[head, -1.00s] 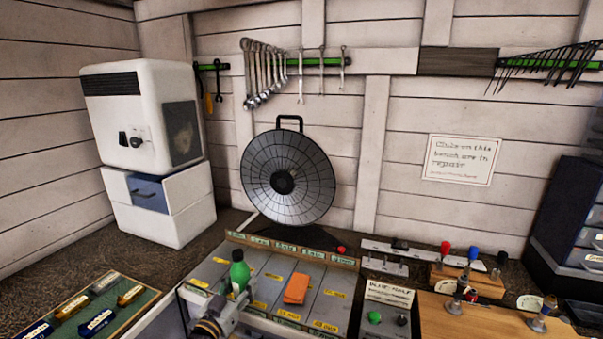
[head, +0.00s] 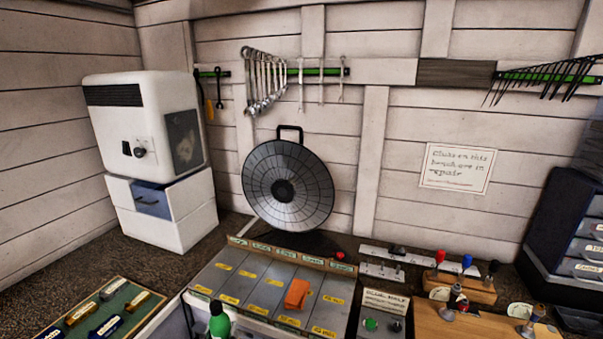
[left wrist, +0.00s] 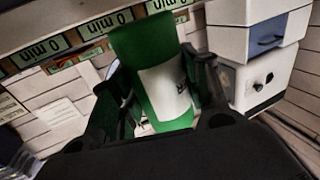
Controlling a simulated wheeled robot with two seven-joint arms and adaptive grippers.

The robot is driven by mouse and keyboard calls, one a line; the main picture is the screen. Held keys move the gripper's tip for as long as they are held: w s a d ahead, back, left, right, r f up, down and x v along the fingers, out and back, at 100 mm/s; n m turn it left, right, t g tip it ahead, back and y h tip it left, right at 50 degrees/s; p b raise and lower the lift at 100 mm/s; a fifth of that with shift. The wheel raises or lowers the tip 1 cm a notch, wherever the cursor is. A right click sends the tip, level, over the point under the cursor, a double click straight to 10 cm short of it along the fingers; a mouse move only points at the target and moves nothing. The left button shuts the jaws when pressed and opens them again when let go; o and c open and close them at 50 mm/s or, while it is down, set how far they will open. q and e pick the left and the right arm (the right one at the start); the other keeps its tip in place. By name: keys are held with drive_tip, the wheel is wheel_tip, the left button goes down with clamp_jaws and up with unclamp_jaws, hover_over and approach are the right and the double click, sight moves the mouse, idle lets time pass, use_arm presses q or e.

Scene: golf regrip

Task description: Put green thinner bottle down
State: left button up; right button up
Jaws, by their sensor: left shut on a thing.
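The green thinner bottle (head: 219,322) shows at the bottom edge of the head view, in front of the near edge of the grey labelled tray (head: 238,283). Its dark cap is up and its lower part is cut off by the frame. In the left wrist view, the bottle (left wrist: 155,75) with its white label lies between the dark fingers of my left gripper (left wrist: 157,85), which is shut on it. In the head view, my left gripper is hardly visible. My right gripper is not in view.
A green-felt board (head: 115,312) with several small labelled blocks is at left. A control panel (head: 384,314) and wooden stand (head: 470,318) are at right. A dark round disc (head: 288,186) stands behind.

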use_arm(q)
drive_tip(key=shift+s+a+f+y, duration=0.15)
drive_tip(key=shift+s+a+y, duration=0.15)
drive_tip(key=shift+s, duration=0.35)
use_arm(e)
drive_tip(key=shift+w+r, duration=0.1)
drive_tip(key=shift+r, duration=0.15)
use_arm(q)
drive_tip(key=shift+f, duration=0.2)
wheel_tip(320, 180, down, 3)
drive_tip(key=b, duration=0.2)
drive_tip(key=shift+b, duration=0.35)
drive_tip(key=shift+f+b, duration=0.6)
drive_tip(key=shift+f, duration=0.05)
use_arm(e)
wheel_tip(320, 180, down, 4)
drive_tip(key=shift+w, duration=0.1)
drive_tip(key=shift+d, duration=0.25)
